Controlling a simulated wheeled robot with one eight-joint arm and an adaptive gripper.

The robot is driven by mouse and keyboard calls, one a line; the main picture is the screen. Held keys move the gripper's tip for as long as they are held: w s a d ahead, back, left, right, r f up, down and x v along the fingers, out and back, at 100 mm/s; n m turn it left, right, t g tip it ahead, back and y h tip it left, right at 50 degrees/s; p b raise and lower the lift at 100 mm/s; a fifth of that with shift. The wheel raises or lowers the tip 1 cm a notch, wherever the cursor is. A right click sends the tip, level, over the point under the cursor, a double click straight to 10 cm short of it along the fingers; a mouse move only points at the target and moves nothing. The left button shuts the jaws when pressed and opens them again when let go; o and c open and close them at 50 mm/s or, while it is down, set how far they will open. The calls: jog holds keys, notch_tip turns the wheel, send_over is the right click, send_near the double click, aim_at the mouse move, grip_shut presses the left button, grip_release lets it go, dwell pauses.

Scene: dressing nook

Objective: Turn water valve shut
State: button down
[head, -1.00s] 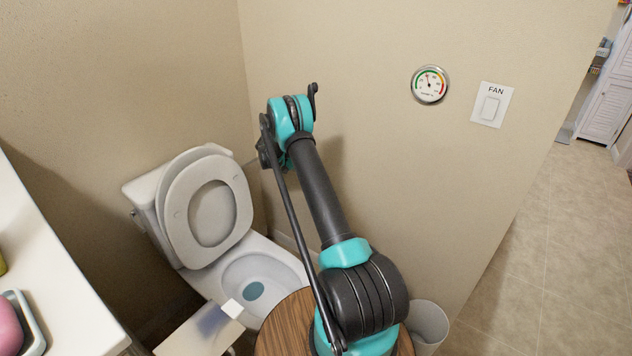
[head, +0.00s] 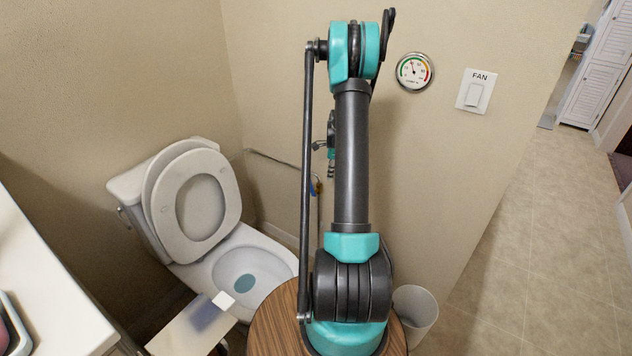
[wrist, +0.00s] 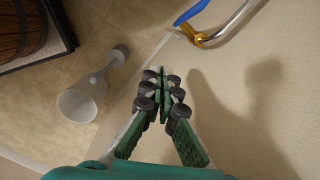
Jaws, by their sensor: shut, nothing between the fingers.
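The water valve shows in the wrist view at the upper right, with a blue lever handle (wrist: 192,12) on a brass body (wrist: 201,40). A chrome pipe (wrist: 236,18) runs from it. In the head view the valve (head: 317,186) is small, on the wall right of the toilet, just left of my arm. My gripper (wrist: 161,72) is shut and empty, its fingertips below and left of the valve in the wrist picture and apart from it. In the head view my gripper is mostly hidden behind my arm.
The toilet (head: 200,215) stands left of my arm with its lid up. A gauge (head: 414,72) and fan switch (head: 475,92) are on the wall. Floor is open at far right.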

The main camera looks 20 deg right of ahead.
notch_tip(320, 180, up, 5)
jog(key=s+m+t+y, duration=0.2)
jog(key=m+t, duration=0.1)
jog(key=m, duration=0.3)
send_near(315, 193)
jog(key=shift+w+a+f, duration=0.6)
jog(key=shift+w+a, duration=0.05)
jog(key=shift+w, duration=0.25)
jog(key=shift+w+a+f, duration=0.2)
jog(key=shift+w+a, duration=0.15)
jog(key=shift+w, duration=0.2)
jog(key=shift+w+a, duration=0.1)
jog(key=shift+a, duration=0.05)
jog(key=shift+w, duration=0.15)
